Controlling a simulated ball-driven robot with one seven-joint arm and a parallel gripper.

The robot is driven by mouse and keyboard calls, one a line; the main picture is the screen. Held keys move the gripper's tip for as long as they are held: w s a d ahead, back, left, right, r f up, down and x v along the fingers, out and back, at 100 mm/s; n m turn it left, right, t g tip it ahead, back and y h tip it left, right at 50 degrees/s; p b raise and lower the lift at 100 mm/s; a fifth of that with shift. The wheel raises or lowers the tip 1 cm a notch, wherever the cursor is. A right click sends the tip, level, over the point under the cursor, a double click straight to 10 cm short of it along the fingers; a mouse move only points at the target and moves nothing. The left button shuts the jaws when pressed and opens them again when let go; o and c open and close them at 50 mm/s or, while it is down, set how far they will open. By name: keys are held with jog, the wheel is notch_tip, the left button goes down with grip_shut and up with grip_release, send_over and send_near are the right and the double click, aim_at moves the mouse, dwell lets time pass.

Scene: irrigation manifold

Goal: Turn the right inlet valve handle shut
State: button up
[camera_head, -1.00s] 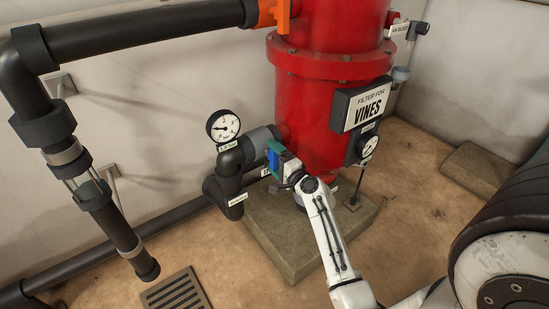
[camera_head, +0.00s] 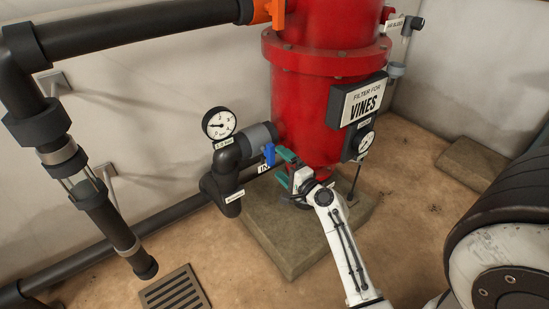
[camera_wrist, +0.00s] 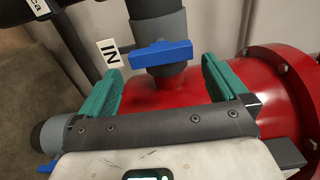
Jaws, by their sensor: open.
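A blue valve handle (camera_head: 269,154) sits on the grey pipe fitting (camera_head: 257,139) at the red tank's left side. In the wrist view the blue handle (camera_wrist: 161,53) lies crosswise to its grey pipe, beside an "IN" tag (camera_wrist: 111,54). My gripper (camera_head: 284,167) is open, with two green fingers just right of the handle in the head view. In the wrist view the fingers (camera_wrist: 163,72) stand on either side of the handle, with gaps and nothing held. A second blue handle (camera_wrist: 46,167) is partly hidden at the wrist view's lower left.
The red tank (camera_head: 315,110) stands on a stone block (camera_head: 285,240) close to my gripper. A gauge (camera_head: 219,123) stands above the black elbow pipe (camera_head: 228,165). A sign box (camera_head: 360,100) hangs on the tank. A floor grate (camera_head: 175,291) lies at lower left.

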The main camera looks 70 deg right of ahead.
jog(key=v, duration=0.4)
jog(key=shift+s+a, duration=0.2)
jog(key=shift+s, duration=0.15)
